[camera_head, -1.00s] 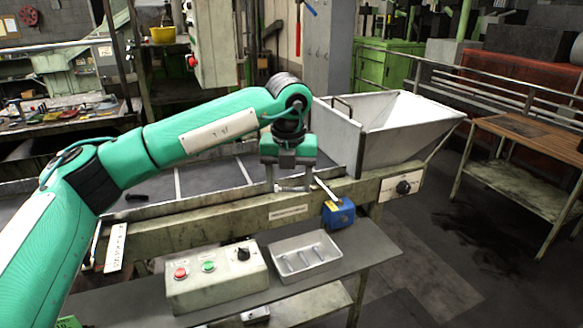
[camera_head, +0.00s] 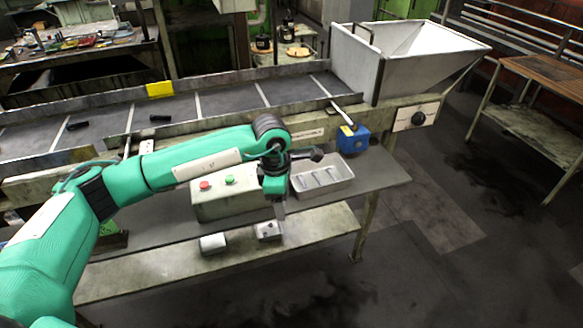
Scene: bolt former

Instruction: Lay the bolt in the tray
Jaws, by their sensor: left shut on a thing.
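My left gripper (camera_head: 280,211) points down just left of the front of the shallow light-grey metal tray (camera_head: 346,186). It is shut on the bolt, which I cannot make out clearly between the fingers. A dark knobbed piece sticks out to the right of the wrist, in front of the tray's back left corner; I cannot tell what it is. The tray sits on the grey bench shelf, and light elongated shapes lie side by side in it. My right gripper is out of view.
A control box (camera_head: 215,203) with red and green buttons stands left of the tray. A blue box (camera_head: 353,140) is behind it. Two small grey things lie on the lower shelf (camera_head: 140,272). Dark pieces lie on the conveyor (camera_head: 230,103); a white hopper (camera_head: 350,62) stands at its right end.

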